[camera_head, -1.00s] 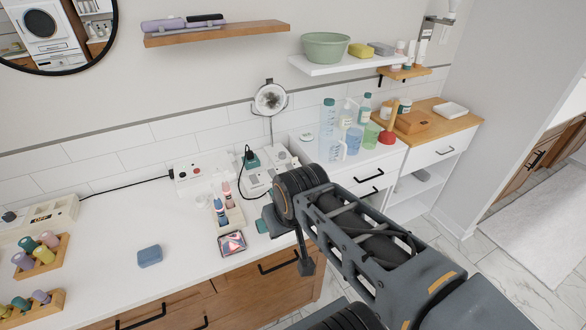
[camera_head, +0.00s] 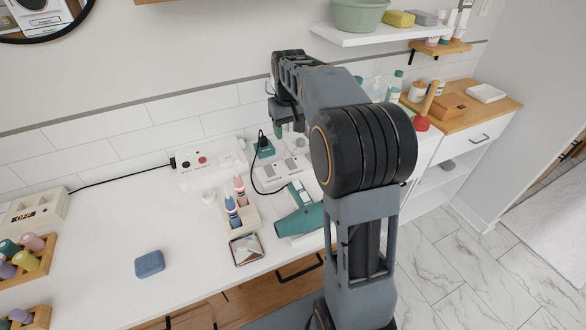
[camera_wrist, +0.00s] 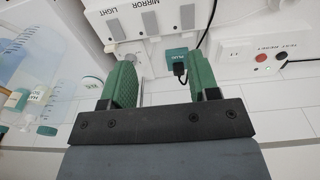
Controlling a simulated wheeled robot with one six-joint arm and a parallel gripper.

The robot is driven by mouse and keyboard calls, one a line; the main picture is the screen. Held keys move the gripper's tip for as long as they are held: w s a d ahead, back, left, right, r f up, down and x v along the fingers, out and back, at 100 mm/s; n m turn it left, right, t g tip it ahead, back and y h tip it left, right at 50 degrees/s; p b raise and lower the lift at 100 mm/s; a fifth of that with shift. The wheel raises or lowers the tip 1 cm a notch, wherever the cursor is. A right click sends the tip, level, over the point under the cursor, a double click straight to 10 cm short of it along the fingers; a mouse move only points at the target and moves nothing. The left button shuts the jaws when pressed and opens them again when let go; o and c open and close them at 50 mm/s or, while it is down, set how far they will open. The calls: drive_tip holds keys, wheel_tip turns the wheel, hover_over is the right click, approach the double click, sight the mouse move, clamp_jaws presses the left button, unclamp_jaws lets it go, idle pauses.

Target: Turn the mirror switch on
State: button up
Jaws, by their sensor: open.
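The white switch panel (camera_wrist: 150,40) shows in the wrist view with LIGHT and MIRROR labels and grey rockers. One grey rocker (camera_wrist: 150,23) lies by the MIRROR label; whether it is on or off I cannot tell. In the head view the panel (camera_head: 268,178) lies on the counter near the wall, partly hidden by my arm. My gripper (camera_wrist: 163,68) is open and empty, its two green fingers apart, with the panel beyond their tips. In the head view my gripper (camera_head: 288,130) points down above the panel's back right part.
A green plug (camera_wrist: 177,60) with a black cable sits at the panel's edge. A white outlet box (camera_head: 210,165) stands to the left. A teal hair dryer (camera_head: 300,220) and a bottle holder (camera_head: 240,215) are in front. Bottles stand to the right.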

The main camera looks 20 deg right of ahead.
drive_tip(key=b, duration=0.1)
approach(293, 167)
drive_tip(key=shift+g, duration=0.4)
drive_tip(key=f, duration=0.8)
drive_tip(key=shift+w+d, duration=0.1)
drive_tip(key=shift+w, duration=0.3)
drive_tip(key=shift+c, duration=0.4)
